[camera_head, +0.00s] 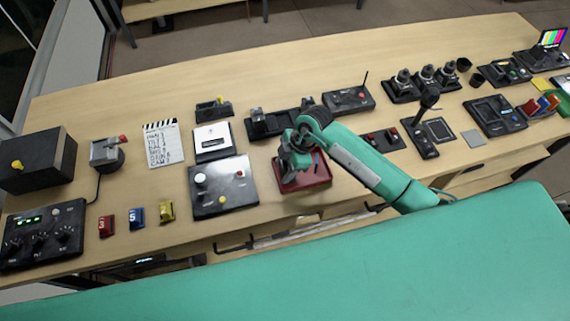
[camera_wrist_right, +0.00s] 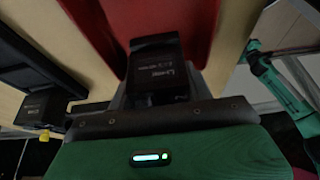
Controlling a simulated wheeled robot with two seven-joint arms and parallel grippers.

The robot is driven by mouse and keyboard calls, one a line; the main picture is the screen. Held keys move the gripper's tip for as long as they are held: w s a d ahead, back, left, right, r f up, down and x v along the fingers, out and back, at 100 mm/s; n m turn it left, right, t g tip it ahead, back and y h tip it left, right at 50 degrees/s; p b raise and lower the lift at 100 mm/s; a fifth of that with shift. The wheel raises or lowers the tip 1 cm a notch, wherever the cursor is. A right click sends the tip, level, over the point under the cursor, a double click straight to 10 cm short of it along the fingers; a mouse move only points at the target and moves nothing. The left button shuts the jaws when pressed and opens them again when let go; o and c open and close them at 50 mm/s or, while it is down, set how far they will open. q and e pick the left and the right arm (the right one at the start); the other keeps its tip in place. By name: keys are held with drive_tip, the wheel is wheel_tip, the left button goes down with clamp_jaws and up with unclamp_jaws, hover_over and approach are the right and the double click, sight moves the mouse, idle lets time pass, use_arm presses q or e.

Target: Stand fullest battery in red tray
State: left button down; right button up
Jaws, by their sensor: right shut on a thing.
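The red tray (camera_head: 318,181) lies near the front edge of the table, right of a dark panel with knobs. My right gripper (camera_head: 292,162) is over the tray and hides part of it. In the right wrist view, my right gripper (camera_wrist_right: 156,98) is shut on a black battery (camera_wrist_right: 155,72) with white lettering. The red tray (camera_wrist_right: 200,25) fills the top of that view, right beside the battery. I cannot tell whether the battery touches the tray floor. The battery's charge level cannot be read. My left gripper is not in view.
The dark panel (camera_head: 222,203) stands close left of the tray. A small switch box (camera_head: 381,141) is to the right. Bare table shows behind the clapperboard (camera_head: 163,143).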

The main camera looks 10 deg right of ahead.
drive_tip(key=shift+f, duration=0.1)
drive_tip(key=o, duration=1)
drive_tip(key=shift+o, duration=0.8)
drive_tip(key=b+v, duration=0.3)
drive_tip(key=v, duration=0.9)
